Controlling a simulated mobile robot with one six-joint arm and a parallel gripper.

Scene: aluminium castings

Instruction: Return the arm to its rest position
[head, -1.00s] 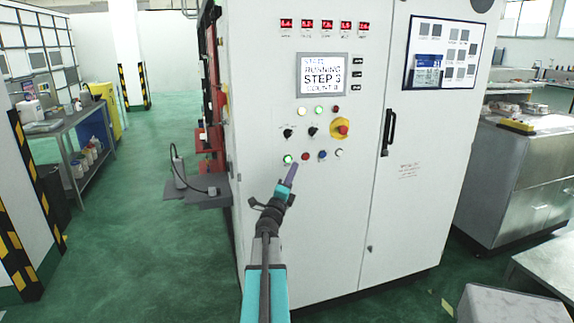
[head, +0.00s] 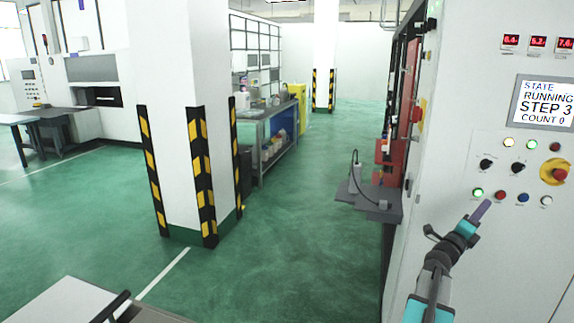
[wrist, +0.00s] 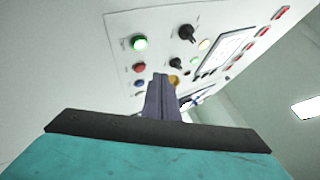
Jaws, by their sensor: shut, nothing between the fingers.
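My arm reaches up from the bottom right in the head view, in front of a white control cabinet (head: 450,130). My gripper (head: 483,209) is shut and empty, its purple fingers pointing toward the row of buttons. In the wrist view the gripper (wrist: 160,84) covers part of the panel. A green button (head: 478,193) is lit just left of the fingertips; it also shows lit in the wrist view (wrist: 139,43). Whether the fingers touch the panel I cannot tell. The screen (head: 545,103) reads STATE RUNNING, STEP 3, COUNT 0.
A white pillar (head: 180,100) with yellow-black guards stands left of centre. A grey shelf (head: 370,203) juts from the cabinet's left side. A workbench (head: 265,120) stands behind the pillar. A pale surface with a black handle (head: 112,308) is at bottom left. The green floor between is open.

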